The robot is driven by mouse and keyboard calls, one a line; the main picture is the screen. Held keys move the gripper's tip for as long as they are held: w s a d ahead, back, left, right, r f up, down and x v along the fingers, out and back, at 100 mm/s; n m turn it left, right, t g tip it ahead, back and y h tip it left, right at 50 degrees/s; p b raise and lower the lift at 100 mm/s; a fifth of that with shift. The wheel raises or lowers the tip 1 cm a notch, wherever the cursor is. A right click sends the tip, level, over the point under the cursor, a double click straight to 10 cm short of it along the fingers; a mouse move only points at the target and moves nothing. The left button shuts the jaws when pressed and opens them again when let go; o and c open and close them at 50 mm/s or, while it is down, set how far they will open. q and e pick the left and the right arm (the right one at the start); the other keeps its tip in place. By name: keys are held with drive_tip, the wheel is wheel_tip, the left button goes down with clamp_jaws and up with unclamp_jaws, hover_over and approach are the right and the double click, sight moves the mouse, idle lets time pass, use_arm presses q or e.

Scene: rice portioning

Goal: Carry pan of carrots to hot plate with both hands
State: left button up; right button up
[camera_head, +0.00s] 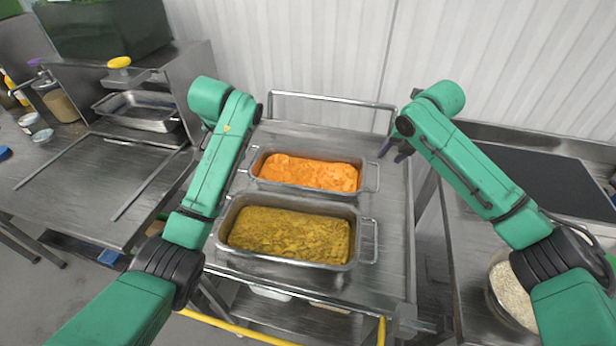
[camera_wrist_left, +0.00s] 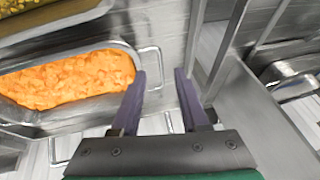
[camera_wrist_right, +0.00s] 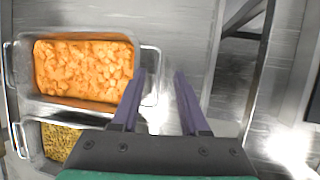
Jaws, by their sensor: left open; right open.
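The steel pan of carrots (camera_head: 257,163) sits at the back of a steel cart, with diced orange carrots (camera_head: 308,172) in it and a wire handle on each end. My right gripper (camera_head: 393,150) is open and empty beside the pan's right handle; in the right wrist view its left finger overlaps that handle (camera_wrist_right: 155,62). My left gripper is hidden behind its arm in the head view. In the left wrist view my left gripper (camera_wrist_left: 160,72) is open and empty, one finger close to a pan handle (camera_wrist_left: 150,55). A dark flat plate (camera_head: 535,180), apparently the hot plate, lies on the right counter.
A second steel pan (camera_head: 226,226) with yellow-brown food stands just in front on the cart (camera_head: 385,285). The cart has a back rail (camera_head: 330,97). A glass bowl of rice (camera_head: 512,295) stands on the right counter. An empty tray (camera_head: 140,112) is at left.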

use_arm(q)
drive_tip(key=x, duration=0.9)
drive_tip(key=shift+w+f, duration=0.15)
drive_tip(key=shift+f, duration=0.15)
use_arm(e)
drive_tip(key=x, duration=0.9)
drive_tip(key=shift+w+a+f, duration=0.1)
drive_tip(key=shift+w+f, duration=0.05)
drive_tip(key=shift+f, duration=0.15)
use_arm(q)
clamp_jaws()
use_arm(e)
clamp_jaws()
use_arm(q)
drive_tip(key=shift+a, duration=0.1)
